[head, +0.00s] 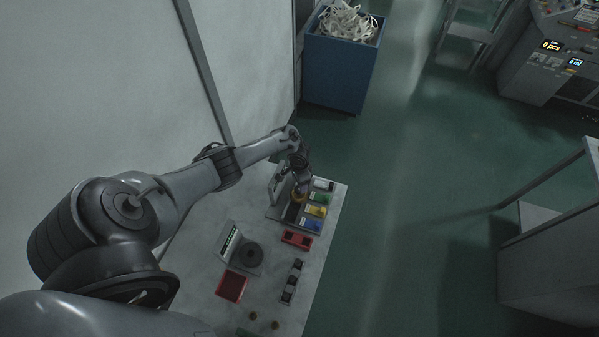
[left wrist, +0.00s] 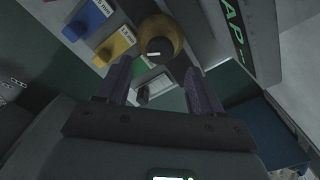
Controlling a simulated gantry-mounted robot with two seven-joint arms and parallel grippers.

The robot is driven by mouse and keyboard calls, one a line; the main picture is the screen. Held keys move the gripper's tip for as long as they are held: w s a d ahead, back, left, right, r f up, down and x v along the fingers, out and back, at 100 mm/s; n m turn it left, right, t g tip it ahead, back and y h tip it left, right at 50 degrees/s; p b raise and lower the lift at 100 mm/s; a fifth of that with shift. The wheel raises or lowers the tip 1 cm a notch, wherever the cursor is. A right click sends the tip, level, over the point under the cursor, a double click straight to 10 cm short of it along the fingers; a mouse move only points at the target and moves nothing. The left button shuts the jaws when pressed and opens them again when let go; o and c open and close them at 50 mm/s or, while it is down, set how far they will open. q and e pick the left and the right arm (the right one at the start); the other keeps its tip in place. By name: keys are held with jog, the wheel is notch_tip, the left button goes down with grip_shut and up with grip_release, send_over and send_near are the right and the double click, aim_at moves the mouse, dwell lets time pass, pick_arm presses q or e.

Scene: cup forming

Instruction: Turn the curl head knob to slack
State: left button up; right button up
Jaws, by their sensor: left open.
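A round brass-coloured knob with a dark centre and a small white mark, which looks like the curl head knob (left wrist: 161,36), sits just beyond my left gripper (left wrist: 158,80) in the left wrist view. The two dark fingers are apart, with nothing held between them. The knob lies ahead of the fingertips; I cannot tell whether they touch it. In the head view the knob (head: 298,197) shows as a small orange-brown patch under my left gripper (head: 303,183), partly hidden by it. My right gripper is not in view.
Yellow (left wrist: 113,47) and blue (left wrist: 86,19) labelled blocks lie close beside the knob. An upright panel with green lettering (left wrist: 236,28) stands on the other side. On the table (head: 205,260) are a red box (head: 231,287) and a dark disc (head: 249,255). A blue bin (head: 342,72) stands beyond.

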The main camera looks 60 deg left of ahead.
pick_arm(q)
jog(key=shift+r+p, duration=0.5)
jog(key=shift+r, duration=2.1)
